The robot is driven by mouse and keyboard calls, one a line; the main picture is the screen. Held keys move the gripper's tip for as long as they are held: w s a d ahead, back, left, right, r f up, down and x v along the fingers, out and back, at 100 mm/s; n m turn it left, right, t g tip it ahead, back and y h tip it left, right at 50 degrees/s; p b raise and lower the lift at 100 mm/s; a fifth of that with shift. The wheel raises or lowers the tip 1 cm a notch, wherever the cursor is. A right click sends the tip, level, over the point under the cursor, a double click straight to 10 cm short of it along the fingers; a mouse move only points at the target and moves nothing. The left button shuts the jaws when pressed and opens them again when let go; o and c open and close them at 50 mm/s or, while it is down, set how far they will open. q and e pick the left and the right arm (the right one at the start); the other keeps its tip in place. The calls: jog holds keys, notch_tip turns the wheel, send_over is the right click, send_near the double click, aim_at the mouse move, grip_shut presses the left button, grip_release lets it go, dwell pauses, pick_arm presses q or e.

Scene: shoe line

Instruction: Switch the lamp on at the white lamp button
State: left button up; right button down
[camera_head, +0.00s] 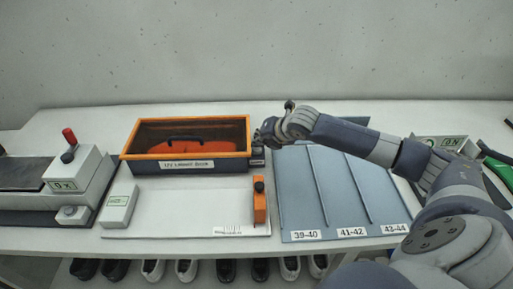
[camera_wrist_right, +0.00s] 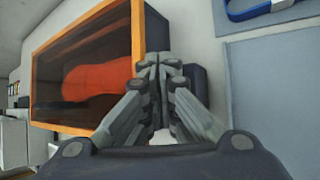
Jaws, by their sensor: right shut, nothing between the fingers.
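My right gripper (camera_head: 268,134) is at the right end of an orange-framed box (camera_head: 190,122) with a dark glazed opening and a reddish-orange thing inside. In the wrist view my right gripper (camera_wrist_right: 160,65) has its fingers together and empty, in front of the box's right edge. A dark block (camera_head: 257,158) sits at the box's lower right corner, just below the gripper; a dark block also shows behind the fingers in the wrist view (camera_wrist_right: 196,78). I cannot pick out a white lamp button for certain; the fingers hide part of this end. My left gripper is not in view.
A blue-grey sloped rack (camera_head: 335,190) lies to the right. A machine with a red-handled lever (camera_head: 69,140) is far left.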

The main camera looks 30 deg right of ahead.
jog(key=shift+f, duration=0.15)
dwell(0.3)
jog(key=shift+f, duration=0.3)
jog(key=shift+r+p, duration=0.1)
jog(key=shift+p, duration=0.25)
jog(key=shift+r+p, duration=0.3)
jog(key=shift+p, duration=0.4)
notch_tip(320, 180, up, 6)
jog(key=p, duration=0.7)
jog(key=shift+r, duration=0.1)
